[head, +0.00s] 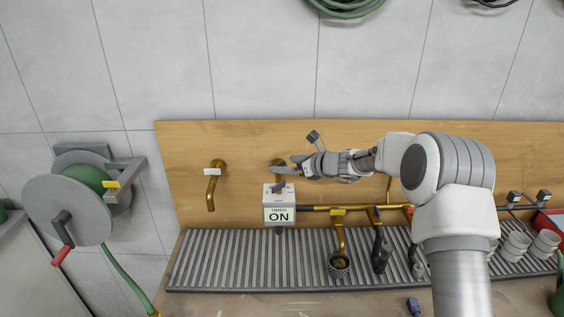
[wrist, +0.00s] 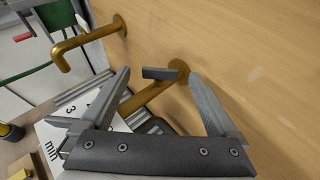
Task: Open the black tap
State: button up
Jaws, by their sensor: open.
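A brass wall tap (wrist: 146,96) with a short dark lever (wrist: 159,73) shows in the wrist view; its lever lies roughly crosswise in the picture. A darker tap-like fitting (head: 379,250) with a blue lever hangs further right. I cannot tell for certain which of the two is the black tap.
A white box (head: 279,213) reading "TIMER ON" stands just below the tap. Another brass tap (head: 211,188) with a white lever is to its left. A hose reel (head: 75,207) stands far left.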

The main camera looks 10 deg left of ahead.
jog(key=shift+x, duration=1.35)
jog(key=shift+d, duration=0.1)
jog(key=c, duration=1.4)
jog(key=shift+w+r+n+g+y+p, duration=0.15)
jog(key=shift+n+g+y+p, duration=0.2)
jog(key=shift+n+g+p, duration=0.6)
jog(key=shift+w+r+n+g+y+p, duration=0.15)
jog(key=shift+n+g+y+p, duration=0.2)
jog(key=shift+n+g+p, duration=0.55)
jog(key=shift+f+g, duration=0.1)
jog(key=shift+g, duration=0.25)
jog(key=shift+n+g, duration=0.4)
jog(key=shift+n, duration=0.05)
jog(key=o, duration=1.4)
jog(key=shift+d+f, duration=0.1)
jog(key=shift+f, duration=0.05)
